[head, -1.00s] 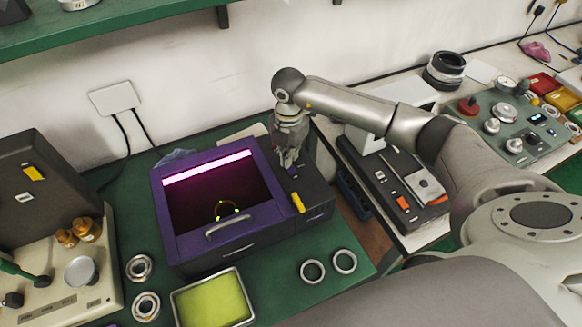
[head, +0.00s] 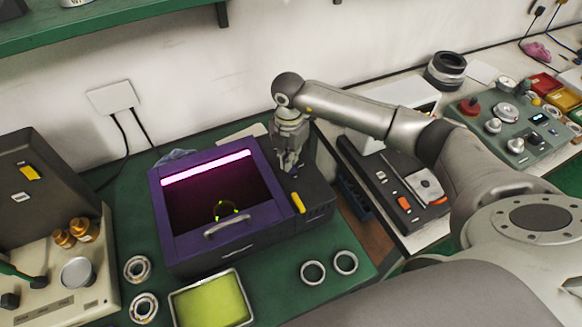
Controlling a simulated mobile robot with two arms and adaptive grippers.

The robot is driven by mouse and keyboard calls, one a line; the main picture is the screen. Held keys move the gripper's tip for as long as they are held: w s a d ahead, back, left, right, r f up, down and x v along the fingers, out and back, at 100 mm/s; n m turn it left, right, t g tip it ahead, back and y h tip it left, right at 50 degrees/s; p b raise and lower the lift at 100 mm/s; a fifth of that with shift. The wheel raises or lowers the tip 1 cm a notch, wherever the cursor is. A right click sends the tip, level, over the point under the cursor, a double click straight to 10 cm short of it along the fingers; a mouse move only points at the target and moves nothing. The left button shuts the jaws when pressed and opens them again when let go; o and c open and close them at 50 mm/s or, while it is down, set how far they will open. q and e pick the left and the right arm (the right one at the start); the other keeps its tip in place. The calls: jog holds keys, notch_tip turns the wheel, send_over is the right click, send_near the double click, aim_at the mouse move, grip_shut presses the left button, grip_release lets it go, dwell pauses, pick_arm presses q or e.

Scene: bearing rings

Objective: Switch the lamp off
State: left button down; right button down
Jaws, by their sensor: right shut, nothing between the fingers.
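A ring with glowing yellow-green marks (head: 226,210) lies in the box. A dark control block (head: 318,200) with a yellow piece (head: 298,203) joins the box on its right. My right gripper (head: 288,168) is shut and empty, pointing down at the rear part of this block. Its fingertips hide what is under them, and I cannot tell whether they touch it. My left gripper is not in view.
Two plain rings (head: 313,272) lie right of a yellow-green tray (head: 210,303). Two bearings (head: 138,269) lie left of it. A beige machine (head: 75,275) stands at the left. A black device (head: 395,185) stands right of the block. A green shelf (head: 120,22) hangs above.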

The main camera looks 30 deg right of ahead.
jog(key=shift+f, duration=0.3)
jog(key=shift+s+r, duration=0.1)
jog(key=shift+r, duration=0.1)
jog(key=shift+r+p, duration=0.75)
jog(key=shift+r, duration=0.2)
jog(key=shift+r+p, duration=1.6)
jog(key=shift+r, duration=0.85)
jog(key=shift+f, duration=0.1)
